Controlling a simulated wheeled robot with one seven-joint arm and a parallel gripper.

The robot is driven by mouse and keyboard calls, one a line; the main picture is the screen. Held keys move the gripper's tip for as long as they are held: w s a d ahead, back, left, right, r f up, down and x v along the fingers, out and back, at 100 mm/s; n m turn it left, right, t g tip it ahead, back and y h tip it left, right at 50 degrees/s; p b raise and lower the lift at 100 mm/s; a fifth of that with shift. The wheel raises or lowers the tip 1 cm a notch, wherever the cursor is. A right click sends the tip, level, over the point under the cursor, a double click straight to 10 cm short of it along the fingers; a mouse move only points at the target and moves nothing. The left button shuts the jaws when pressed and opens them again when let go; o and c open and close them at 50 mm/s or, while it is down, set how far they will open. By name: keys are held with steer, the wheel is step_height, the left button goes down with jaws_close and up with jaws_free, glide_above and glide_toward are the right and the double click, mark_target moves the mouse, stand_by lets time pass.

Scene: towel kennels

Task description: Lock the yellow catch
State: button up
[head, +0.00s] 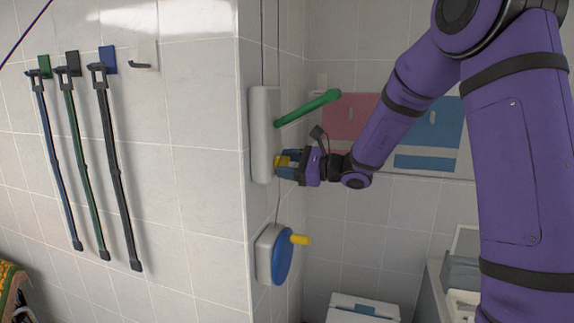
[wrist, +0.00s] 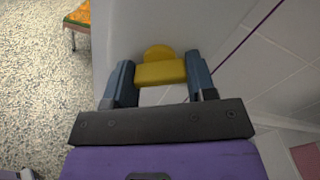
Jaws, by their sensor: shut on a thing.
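A tall white wall box (head: 264,135) with a long green lever (head: 307,107) is mounted on the side of the tiled corner. The yellow catch (head: 282,161) sits low on this box, partly covered by my fingers in the head view. In the wrist view the yellow catch (wrist: 160,72) shows a flat block with a rounded part behind it. My gripper (head: 288,166) is shut on the catch. Its blue-grey fingers (wrist: 158,80) stand on either side of the block in the wrist view. I cannot tell whether the catch is locked.
Below is a second white box (head: 264,256) with a blue disc (head: 283,256) and a yellow handle (head: 301,240). Several straps (head: 117,165) hang on the left wall. A white-and-blue container (head: 362,308) stands at the lower right. Pink and blue panels (head: 430,134) are on the back wall.

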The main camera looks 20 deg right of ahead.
steer(key=m, duration=0.6)
steer(key=shift+f, duration=0.1)
stand_by(0.6)
steer(key=o, duration=0.9)
steer(key=shift+o, duration=0.2)
steer(key=v, duration=1.1)
steer(key=shift+a, duration=0.1)
